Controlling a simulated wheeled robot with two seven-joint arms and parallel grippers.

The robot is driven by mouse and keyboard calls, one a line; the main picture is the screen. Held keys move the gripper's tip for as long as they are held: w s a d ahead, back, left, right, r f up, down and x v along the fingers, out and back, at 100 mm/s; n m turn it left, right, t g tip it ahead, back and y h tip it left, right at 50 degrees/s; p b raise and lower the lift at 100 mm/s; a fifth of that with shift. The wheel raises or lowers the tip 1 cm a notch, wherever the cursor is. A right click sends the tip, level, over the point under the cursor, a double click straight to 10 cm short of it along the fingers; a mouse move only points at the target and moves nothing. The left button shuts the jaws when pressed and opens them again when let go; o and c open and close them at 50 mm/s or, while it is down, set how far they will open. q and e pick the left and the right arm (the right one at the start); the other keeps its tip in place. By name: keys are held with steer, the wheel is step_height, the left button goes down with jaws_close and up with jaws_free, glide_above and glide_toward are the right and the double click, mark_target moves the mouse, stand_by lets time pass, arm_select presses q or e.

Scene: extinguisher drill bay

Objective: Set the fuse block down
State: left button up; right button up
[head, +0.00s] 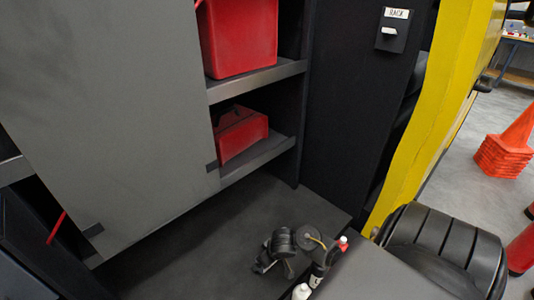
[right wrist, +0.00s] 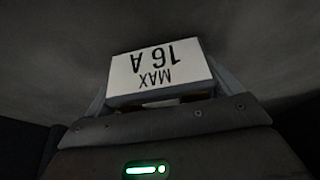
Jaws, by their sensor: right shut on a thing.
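The fuse block (right wrist: 158,72) shows in the right wrist view as a pale block with a white face. The face reads "MAX 16 A" upside down. My right gripper (right wrist: 162,88) is shut on it, with grey fingers at its left and right sides. A plain dark surface fills the view behind the block; I cannot tell whether the block touches it. I cannot make out the block or my right gripper in the head view. My left gripper is in neither view.
In the head view, red containers (head: 240,35) stand on grey shelves (head: 258,78). A label reading "RACK" (head: 397,13) is on a dark panel. Small black items (head: 280,242) and a red-capped bottle (head: 320,268) are at the bottom. Orange cones (head: 503,155) stand at right.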

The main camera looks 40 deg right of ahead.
steer(key=shift+r, duration=0.1)
steer(key=o, duration=0.8)
steer(key=shift+f, duration=0.2)
steer(key=shift+r, duration=0.2)
arm_select(q)
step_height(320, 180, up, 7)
steer(key=p, duration=0.6)
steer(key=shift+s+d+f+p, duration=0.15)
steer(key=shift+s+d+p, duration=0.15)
steer(key=shift+p, duration=0.1)
arm_select(e)
steer(key=v, duration=1.2)
steer(key=shift+s, duration=0.1)
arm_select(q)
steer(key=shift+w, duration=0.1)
arm_select(e)
steer(key=shift+a, duration=0.15)
